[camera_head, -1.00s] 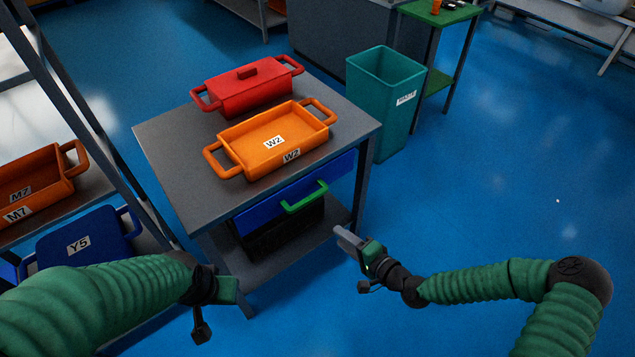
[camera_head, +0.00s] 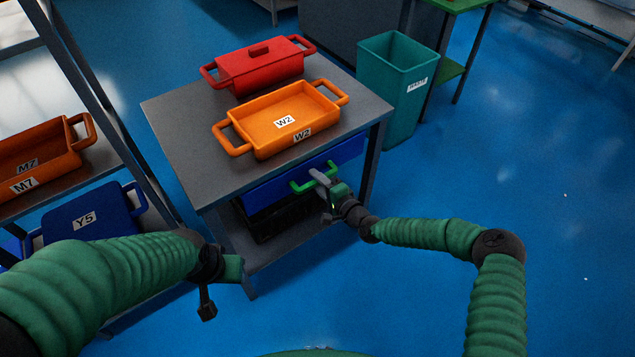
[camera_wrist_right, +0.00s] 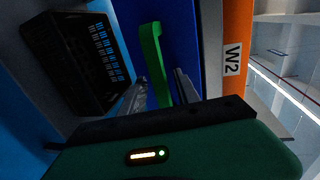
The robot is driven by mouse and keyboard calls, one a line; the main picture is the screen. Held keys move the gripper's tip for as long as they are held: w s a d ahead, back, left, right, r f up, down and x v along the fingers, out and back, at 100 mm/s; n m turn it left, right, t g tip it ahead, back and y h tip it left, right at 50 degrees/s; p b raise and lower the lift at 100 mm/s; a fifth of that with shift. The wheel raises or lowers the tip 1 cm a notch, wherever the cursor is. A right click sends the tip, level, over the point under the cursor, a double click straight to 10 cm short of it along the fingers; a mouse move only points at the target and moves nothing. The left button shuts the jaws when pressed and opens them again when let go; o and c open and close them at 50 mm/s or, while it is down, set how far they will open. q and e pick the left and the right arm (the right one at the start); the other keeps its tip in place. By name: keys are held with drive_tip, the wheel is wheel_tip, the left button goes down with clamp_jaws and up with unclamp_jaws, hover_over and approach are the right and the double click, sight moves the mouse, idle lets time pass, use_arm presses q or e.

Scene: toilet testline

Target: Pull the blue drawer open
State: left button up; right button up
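The blue drawer (camera_head: 262,193) sits under the grey table's top and looks shut. Its green handle (camera_head: 299,186) is on the front. My right gripper (camera_head: 320,177) is at the right part of this handle. In the right wrist view, the green handle (camera_wrist_right: 157,60) stands between the two fingers of my right gripper (camera_wrist_right: 160,92), which are apart, with a gap visible on each side. The blue drawer front (camera_wrist_right: 182,40) is just beyond them. My left gripper (camera_head: 233,268) hangs away from the table at the lower left; its finger opening is not clear.
The grey table (camera_head: 185,150) carries an orange W2 tray (camera_head: 262,138) and a red lidded box (camera_head: 262,72). A black crate (camera_head: 270,225) lies on the shelf below the drawer. A teal bin (camera_head: 385,95) stands right behind. The blue floor at right is clear.

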drive_tip(key=shift+w+a, duration=0.1)
drive_tip(key=shift+a, duration=0.1)
drive_tip(key=shift+d, duration=0.3)
clamp_jaws()
drive_tip(key=shift+s+a+f, duration=0.15)
drive_tip(key=shift+s, duration=0.05)
idle(0.8)
